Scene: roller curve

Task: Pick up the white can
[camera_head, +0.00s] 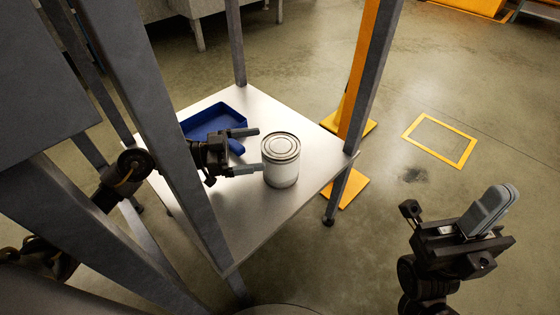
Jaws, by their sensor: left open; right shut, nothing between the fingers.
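The white can (281,172) stands upright on the light metal shelf, right of its middle, with its round lid facing up. My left gripper (252,151) is open, coming in from the left. Its two fingers point right towards the can; the nearer fingertip is close to the can's left side, and I cannot tell whether it touches. My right gripper (490,211) is shut and empty, raised above the floor at the lower right, well away from the can.
A blue tray (233,97) lies behind my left gripper on the shelf (305,135). Grey posts (367,85) rise at the shelf's corners, one beside an orange upright (352,90). A yellow rectangle (440,122) marks the floor on the right. Open floor lies right of the shelf.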

